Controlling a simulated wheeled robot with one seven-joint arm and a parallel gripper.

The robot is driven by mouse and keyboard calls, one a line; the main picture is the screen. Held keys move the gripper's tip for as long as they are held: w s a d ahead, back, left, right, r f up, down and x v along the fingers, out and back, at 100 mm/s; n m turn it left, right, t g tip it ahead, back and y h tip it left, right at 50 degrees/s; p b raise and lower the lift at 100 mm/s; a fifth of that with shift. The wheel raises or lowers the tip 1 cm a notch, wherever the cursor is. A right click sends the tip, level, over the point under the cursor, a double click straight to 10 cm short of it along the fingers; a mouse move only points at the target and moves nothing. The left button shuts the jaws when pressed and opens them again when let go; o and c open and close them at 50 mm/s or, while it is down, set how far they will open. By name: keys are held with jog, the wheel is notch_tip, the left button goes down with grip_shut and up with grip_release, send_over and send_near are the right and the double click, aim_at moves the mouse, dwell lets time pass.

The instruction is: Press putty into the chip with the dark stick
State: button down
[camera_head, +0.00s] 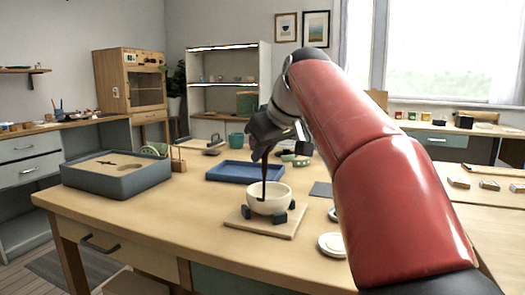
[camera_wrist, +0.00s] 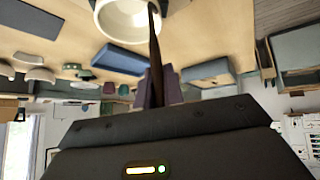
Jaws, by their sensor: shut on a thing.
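A cream bowl (camera_head: 279,202) stands upright on a square wooden board (camera_head: 246,226), with small dark blocks (camera_head: 279,218) around its foot. My gripper (camera_head: 266,152) is above the bowl, shut on a dark stick (camera_head: 264,177) that points down. The stick's lower end overlaps the near side of the bowl's rim; I cannot tell whether it touches. The chip and any putty cannot be made out there. In the wrist view the stick (camera_wrist: 154,40) runs from between my fingers to the right side of the bowl (camera_wrist: 102,18), its tip out of clear sight.
A blue tray (camera_head: 214,175) lies behind the bowl, and a grey sand-filled box (camera_head: 120,186) stands at the left. A small white dish (camera_head: 332,245) and a dark flat square (camera_head: 321,189) are right of the board. The front left tabletop is clear.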

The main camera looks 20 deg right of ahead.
jog(key=shift+r+p, duration=0.35)
notch_tip(320, 180, up, 2)
jog(key=shift+r+p, duration=0.2)
jog(key=shift+p, duration=0.8)
jog(key=shift+r, duration=2.65)
